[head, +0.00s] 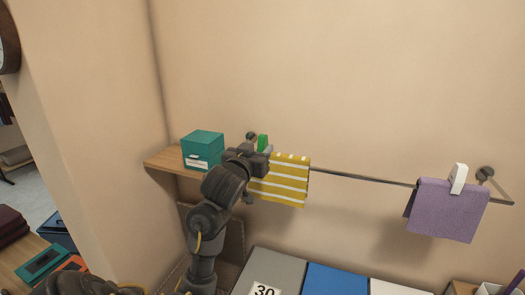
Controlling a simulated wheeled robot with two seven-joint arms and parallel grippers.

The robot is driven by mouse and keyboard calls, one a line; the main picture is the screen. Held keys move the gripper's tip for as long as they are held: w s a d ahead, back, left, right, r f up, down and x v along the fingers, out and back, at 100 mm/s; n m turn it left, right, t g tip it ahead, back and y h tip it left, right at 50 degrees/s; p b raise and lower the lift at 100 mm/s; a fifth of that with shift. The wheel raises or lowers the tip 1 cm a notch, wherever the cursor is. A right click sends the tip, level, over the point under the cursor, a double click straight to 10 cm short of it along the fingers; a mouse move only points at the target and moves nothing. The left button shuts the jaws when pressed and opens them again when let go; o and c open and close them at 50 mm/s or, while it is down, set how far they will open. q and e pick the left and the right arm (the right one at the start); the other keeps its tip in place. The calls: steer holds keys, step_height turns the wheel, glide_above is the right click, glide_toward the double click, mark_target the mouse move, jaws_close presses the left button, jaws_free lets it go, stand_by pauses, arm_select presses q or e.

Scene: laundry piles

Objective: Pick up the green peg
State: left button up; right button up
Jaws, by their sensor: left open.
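The green peg (262,141) shows as a small green piece just above my left gripper (264,157). It stands at the left end of the yellow and white striped cloth (285,184), which hangs over the rail (360,177). My left gripper is open and is at the peg, partly covering it and the left part of the cloth. I cannot tell whether the fingers touch the peg, as its lower part is hidden. My right gripper is not in view.
A teal box (202,146) sits on a wooden shelf (165,160) left of the gripper. A purple cloth (446,210) with a white peg (458,178) hangs at the rail's right. Grey, blue and white bin tops (336,280) lie below. The rail's middle is bare.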

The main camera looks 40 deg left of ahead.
mark_target(261, 147)
arm_select(q)
steer(key=x, duration=0.3)
steer(key=b+x, duration=0.1)
steer(key=shift+w+a+f, duration=0.1)
steer(key=shift+w+f, duration=0.2)
steer(key=shift+w, duration=0.05)
steer(key=shift+s, duration=0.1)
steer(key=shift+s, duration=0.1)
steer(key=shift+c, duration=0.2)
jaws_close()
